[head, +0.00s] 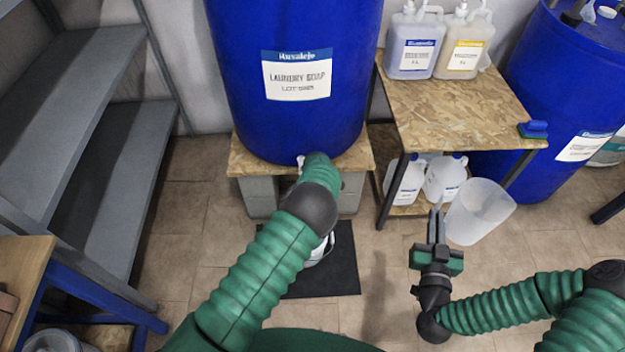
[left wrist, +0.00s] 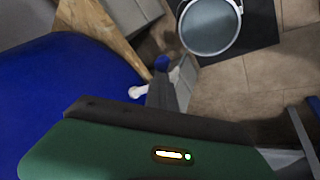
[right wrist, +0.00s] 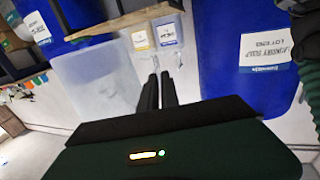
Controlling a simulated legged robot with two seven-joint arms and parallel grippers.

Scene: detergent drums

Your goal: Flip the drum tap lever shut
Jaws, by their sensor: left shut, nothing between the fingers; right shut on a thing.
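The blue drum (head: 295,60) labelled laundry soap stands on a wooden board. Its white tap (left wrist: 138,92) sticks out low on the drum in the left wrist view. A blue lever end (left wrist: 162,62) shows at the tips of my left gripper (left wrist: 163,80), which is shut and empty; whether they touch I cannot tell. In the head view my left arm hides most of the tap and that gripper. My right gripper (head: 437,215) is shut on a translucent pitcher (head: 480,212), held tilted off the floor; it also shows in the right wrist view (right wrist: 97,80).
A bucket (left wrist: 208,27) with greyish content stands on a black mat (head: 340,270) below the tap. Grey shelving (head: 90,130) stands left.

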